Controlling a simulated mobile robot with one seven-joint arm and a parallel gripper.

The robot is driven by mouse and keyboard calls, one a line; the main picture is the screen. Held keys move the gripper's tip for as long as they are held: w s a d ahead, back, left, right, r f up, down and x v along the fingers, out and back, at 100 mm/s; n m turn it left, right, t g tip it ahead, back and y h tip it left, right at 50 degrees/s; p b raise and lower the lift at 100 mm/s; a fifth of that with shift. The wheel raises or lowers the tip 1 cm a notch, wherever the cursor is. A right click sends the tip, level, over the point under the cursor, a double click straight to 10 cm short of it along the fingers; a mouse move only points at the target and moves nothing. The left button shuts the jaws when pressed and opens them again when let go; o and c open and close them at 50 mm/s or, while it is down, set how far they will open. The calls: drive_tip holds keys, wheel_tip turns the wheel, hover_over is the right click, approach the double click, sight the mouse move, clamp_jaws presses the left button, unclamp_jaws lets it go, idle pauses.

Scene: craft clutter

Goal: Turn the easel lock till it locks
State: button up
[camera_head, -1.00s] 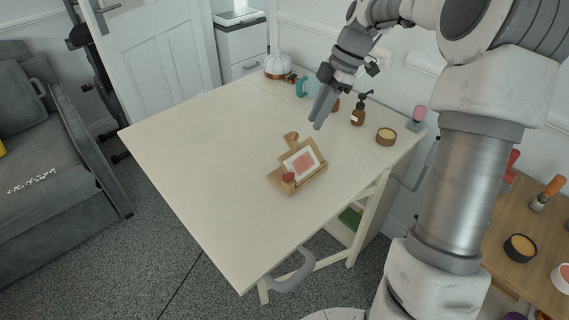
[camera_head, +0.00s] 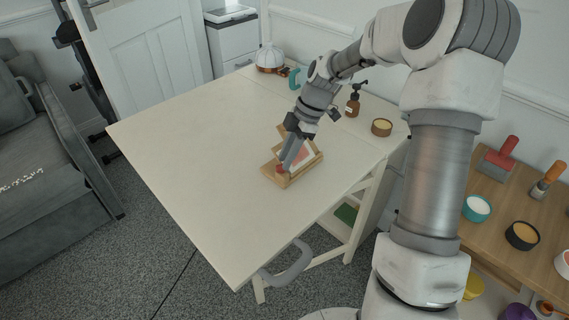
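A small wooden easel (camera_head: 268,171) stands on the white table and holds a white card (camera_head: 307,153) with a pink patch. A red knob (camera_head: 281,168), which looks like the easel lock, sits at the easel's front left corner. My gripper (camera_head: 285,167) points down at this knob, with its fingertips at or just above it. The fingers overlap the knob and part of the card. I cannot tell whether they touch the knob or how far apart they are. The easel's top is partly hidden behind my gripper.
The white table (camera_head: 200,150) is clear to the left. Behind the easel stand a brown pump bottle (camera_head: 353,103), a round tan pot (camera_head: 381,127), a teal object (camera_head: 294,78) and a white-domed item (camera_head: 270,58). A wooden side table (camera_head: 500,215) with pots and brushes is at right.

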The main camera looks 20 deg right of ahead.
drive_tip(key=shift+x, duration=0.8)
clamp_jaws()
drive_tip(key=m+t, duration=0.1)
drive_tip(key=m, duration=0.3)
drive_tip(key=shift+s+t, duration=0.15)
drive_tip(key=shift+t, duration=0.25)
drive_tip(key=shift+m+t+h+b, duration=0.3)
drive_tip(key=shift+m+t+b, duration=0.2)
drive_tip(key=shift+m, duration=1)
